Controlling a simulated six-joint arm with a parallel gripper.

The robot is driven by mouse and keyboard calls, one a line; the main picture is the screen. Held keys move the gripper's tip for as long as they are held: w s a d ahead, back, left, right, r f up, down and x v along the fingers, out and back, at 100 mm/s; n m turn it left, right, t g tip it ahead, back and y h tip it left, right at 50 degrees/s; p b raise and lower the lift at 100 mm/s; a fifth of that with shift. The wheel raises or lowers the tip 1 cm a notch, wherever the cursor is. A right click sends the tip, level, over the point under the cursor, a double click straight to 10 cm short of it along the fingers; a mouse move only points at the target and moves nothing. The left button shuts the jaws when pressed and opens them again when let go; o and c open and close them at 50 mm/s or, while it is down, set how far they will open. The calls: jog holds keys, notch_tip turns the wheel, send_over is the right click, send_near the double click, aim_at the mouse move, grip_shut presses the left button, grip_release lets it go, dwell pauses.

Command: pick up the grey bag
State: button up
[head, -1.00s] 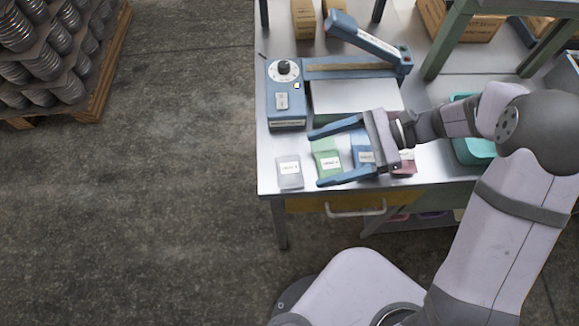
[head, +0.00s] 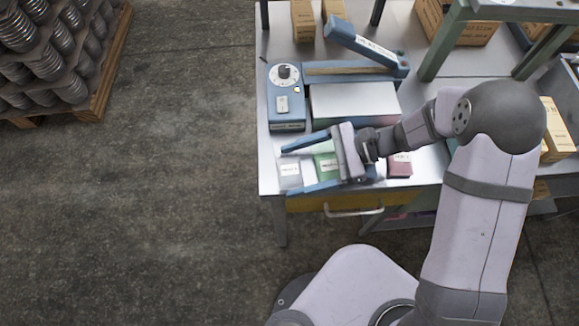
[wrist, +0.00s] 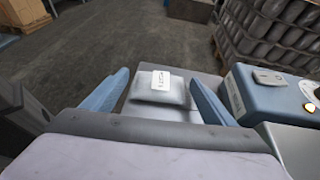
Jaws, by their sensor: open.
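The grey bag (head: 290,174) lies flat at the near left corner of the metal table, with a white label on top. In the wrist view the grey bag (wrist: 158,86) sits ahead, between the two blue fingers. My gripper (head: 300,166) is open and empty, its fingers pointing left. It hangs low over the bags, the fingertips on either side of the grey bag. How far the fingertips are above the table is hard to tell. The wrist view also shows my gripper (wrist: 160,88) open around the bag's sides.
A green bag (head: 326,165) lies right of the grey one, partly under my gripper, and a red bag (head: 400,165) lies further right. A blue sealing machine (head: 287,110) stands just behind the bags. The table's front edge (head: 272,193) is close by.

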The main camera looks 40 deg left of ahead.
aim_at(298, 169)
jog(key=c, duration=1.2)
jog(key=shift+r, duration=0.1)
notch_tip(298, 169, up, 10)
jog(key=b, duration=0.1)
jog(key=shift+b, duration=0.3)
